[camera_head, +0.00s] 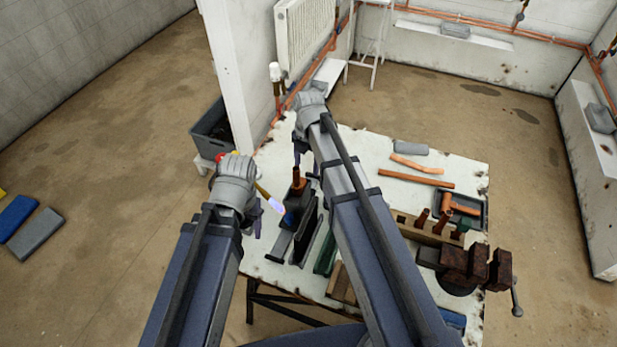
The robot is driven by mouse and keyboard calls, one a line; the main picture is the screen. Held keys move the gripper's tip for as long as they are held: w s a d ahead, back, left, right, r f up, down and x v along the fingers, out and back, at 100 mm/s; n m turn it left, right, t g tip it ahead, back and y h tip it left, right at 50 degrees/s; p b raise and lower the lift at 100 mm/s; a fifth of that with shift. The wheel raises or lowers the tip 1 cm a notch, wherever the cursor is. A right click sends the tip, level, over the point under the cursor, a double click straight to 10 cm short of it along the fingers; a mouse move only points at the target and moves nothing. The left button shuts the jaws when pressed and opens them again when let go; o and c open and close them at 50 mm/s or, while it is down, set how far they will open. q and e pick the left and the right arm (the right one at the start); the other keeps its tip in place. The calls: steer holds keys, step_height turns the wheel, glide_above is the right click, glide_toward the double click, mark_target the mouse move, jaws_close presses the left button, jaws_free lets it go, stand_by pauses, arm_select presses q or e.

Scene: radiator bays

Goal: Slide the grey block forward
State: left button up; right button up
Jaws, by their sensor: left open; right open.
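A small grey block (411,148) lies flat near the far edge of the white worktable (350,143). My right gripper (299,150) is over the far left part of the table, to the left of this block and apart from it. It points down and is open, with its fingertips partly hidden by the arm.
Orange pipe pieces (415,178), a wooden rack (428,231), a dark tray (468,212) and a vise (470,265) stand on the right of the table. Upright dark plates (305,235) stand between my arms. More grey blocks lie on the floor (36,233) and right ledge (600,118).

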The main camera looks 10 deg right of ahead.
steer(key=shift+w+n, duration=0.1)
steer(key=shift+n, duration=0.2)
arm_select(q)
step_height(320, 180, down, 8)
steer(key=b, duration=0.7)
steer(key=shift+b, duration=0.4)
arm_select(e)
step_height(320, 180, down, 8)
steer(key=shift+a, duration=0.15)
steer(key=shift+r, duration=0.1)
jaws_close()
